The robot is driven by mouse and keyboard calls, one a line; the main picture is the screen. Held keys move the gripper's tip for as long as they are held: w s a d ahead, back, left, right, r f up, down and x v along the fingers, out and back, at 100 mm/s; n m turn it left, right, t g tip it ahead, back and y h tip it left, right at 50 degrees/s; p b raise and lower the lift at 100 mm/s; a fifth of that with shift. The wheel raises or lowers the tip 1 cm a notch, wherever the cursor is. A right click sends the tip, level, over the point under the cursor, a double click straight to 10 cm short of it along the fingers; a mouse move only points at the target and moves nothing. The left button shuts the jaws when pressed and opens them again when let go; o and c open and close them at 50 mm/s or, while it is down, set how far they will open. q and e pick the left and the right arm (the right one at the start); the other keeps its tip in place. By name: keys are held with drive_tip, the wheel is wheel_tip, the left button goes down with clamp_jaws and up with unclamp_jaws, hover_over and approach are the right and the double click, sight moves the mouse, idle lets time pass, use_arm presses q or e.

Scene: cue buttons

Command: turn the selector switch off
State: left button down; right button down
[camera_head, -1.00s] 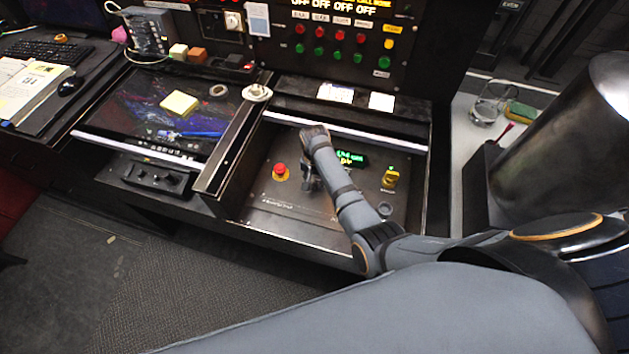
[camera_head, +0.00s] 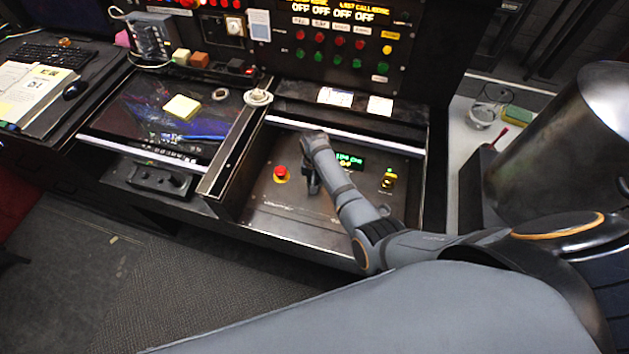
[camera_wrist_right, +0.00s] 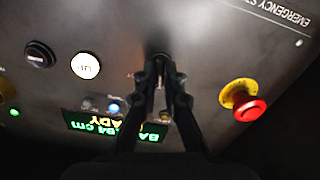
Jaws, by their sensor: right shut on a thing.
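My right gripper (camera_wrist_right: 161,66) is shut on a small dark knob, which I take for the selector switch (camera_wrist_right: 158,47), in the right wrist view. The fingers cover most of the switch, so its pointer position cannot be told. In the head view my right gripper (camera_head: 313,187) reaches down to the sloped control panel (camera_head: 275,213), between the red emergency stop (camera_head: 281,174) and the lit green display (camera_head: 349,161). The arm hides the switch there. My left gripper is not in view.
In the right wrist view the emergency stop (camera_wrist_right: 250,108) sits right of the fingers. A white button (camera_wrist_right: 85,65) and a black button (camera_wrist_right: 39,54) sit to the left. A yellow control (camera_head: 388,181) is at the panel's right. A raised divider (camera_head: 234,150) borders its left.

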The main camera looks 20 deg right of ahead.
drive_tip(key=n+p, duration=0.2)
drive_tip(key=n, duration=0.1)
drive_tip(key=shift+r, duration=0.2)
drive_tip(key=shift+f+n+p, duration=0.1)
drive_tip(key=shift+n+p, duration=0.55)
drive_tip(key=shift+n, duration=1.05)
drive_tip(key=c, duration=1.5)
unclamp_jaws()
drive_tip(key=shift+f, duration=0.1)
drive_tip(key=shift+o, duration=0.2)
wheel_tip(320, 180, up, 12)
